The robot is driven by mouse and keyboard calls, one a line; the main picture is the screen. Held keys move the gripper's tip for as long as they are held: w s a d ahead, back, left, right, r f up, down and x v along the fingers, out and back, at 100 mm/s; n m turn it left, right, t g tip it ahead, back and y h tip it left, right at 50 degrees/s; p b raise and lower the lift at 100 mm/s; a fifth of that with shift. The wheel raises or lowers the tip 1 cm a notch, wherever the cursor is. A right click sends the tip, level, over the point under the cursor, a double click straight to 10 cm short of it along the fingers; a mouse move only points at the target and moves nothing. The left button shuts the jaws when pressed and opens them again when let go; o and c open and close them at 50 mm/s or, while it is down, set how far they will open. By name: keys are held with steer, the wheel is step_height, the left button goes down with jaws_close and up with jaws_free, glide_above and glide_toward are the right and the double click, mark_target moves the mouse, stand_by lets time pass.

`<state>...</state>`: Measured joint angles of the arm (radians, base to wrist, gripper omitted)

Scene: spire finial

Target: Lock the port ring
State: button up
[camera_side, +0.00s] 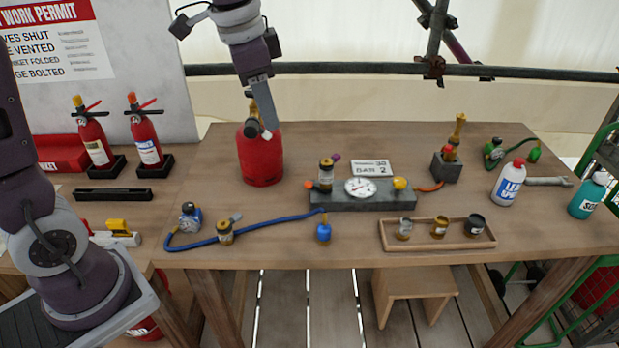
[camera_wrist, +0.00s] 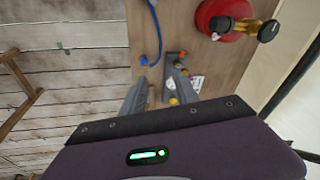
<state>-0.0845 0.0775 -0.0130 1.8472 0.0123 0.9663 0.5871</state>
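A grey manifold block (camera_side: 330,201) stands mid-table in the side view, with a white dial gauge (camera_side: 360,188), a brass fitting (camera_side: 326,175) and a yellow knob (camera_side: 400,183). I cannot tell for certain which part is the port ring. My gripper (camera_side: 268,122) points down, overlapping the red gas cylinder (camera_side: 262,160) in the side view; I cannot tell whether they touch. In the wrist view, the fingers of my gripper (camera_wrist: 160,74) are apart with nothing between them. The block and yellow knob (camera_wrist: 173,101) are partly hidden there by the right finger.
A blue hose (camera_side: 270,221) lies across the front left of the table. A wooden tray (camera_side: 440,246) with several small pots stands at front right. Behind it are a fitting block (camera_side: 446,168), a white bottle (camera_side: 509,183) and a wrench (camera_side: 549,181). The red cylinder shows beside my fingers in the wrist view (camera_wrist: 212,12).

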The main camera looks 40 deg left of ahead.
steer(key=w+a+f+m+g, duration=0.1)
steer(key=w+a+f+m, duration=0.1)
steer(key=w+f, duration=0.35)
steer(key=m+g, duration=0.2)
steer(key=m, duration=0.2)
glide_above(309, 183)
step_height(309, 183, down, 15)
steer(key=shift+f, duration=0.1)
step_height(309, 183, down, 7)
steer(key=shift+r, duration=0.2)
jaws_close()
